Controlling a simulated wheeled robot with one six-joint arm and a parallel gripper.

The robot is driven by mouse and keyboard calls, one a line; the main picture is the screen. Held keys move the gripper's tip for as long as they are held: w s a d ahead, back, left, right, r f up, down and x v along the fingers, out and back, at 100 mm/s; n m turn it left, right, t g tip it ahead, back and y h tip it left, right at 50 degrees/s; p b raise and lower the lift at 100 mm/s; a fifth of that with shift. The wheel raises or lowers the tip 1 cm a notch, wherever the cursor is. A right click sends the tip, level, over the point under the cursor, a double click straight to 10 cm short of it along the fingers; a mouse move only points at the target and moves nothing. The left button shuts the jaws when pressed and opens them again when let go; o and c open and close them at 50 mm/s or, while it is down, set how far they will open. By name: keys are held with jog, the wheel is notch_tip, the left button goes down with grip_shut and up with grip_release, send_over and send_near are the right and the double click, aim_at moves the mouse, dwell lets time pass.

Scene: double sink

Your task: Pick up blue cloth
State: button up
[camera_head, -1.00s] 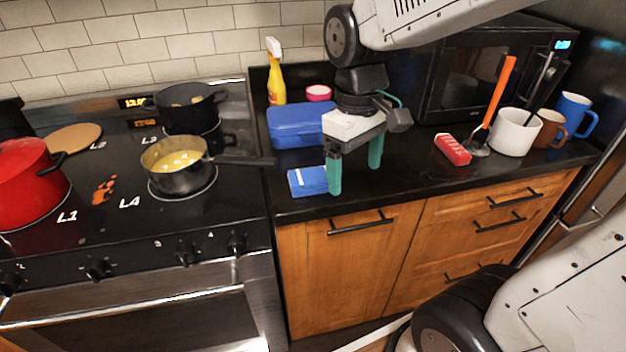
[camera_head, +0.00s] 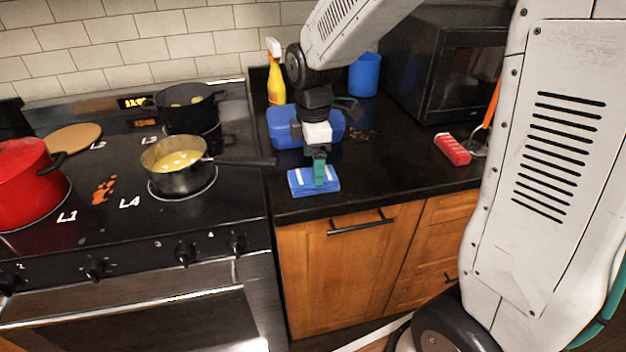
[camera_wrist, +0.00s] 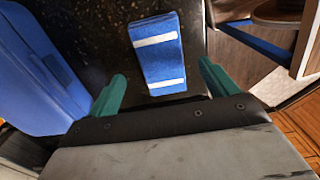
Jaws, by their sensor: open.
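The blue cloth (camera_head: 301,182) is a folded block with white stripes. It lies on the black counter near its front edge, just right of the stove. My gripper (camera_head: 319,173) is above it in the head view, its fingers hiding part of the cloth. In the wrist view the cloth (camera_wrist: 158,58) lies ahead of the green fingers and between their lines. The gripper (camera_wrist: 160,88) is open and empty there, with a finger to either side. I cannot tell how high the fingertips are above the cloth.
A blue box (camera_head: 283,128) stands close behind the cloth and shows left of the gripper in the wrist view (camera_wrist: 38,70). A pan (camera_head: 176,178) has its handle reaching over the counter's left edge. A red item (camera_head: 453,149) lies to the right. The counter right of the cloth is clear.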

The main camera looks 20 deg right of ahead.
jog(key=shift+f, duration=1.95)
jog(key=c, duration=1.1)
jog(key=shift+o, duration=0.2)
jog(key=shift+r, duration=0.1)
jog(key=shift+r, duration=0.35)
notch_tip(320, 180, up, 3)
jog(key=shift+s, duration=0.1)
jog(key=s+r, duration=0.1)
jog(key=s, duration=1.5)
jog(key=shift+o, duration=0.4)
jog(key=shift+r, duration=0.1)
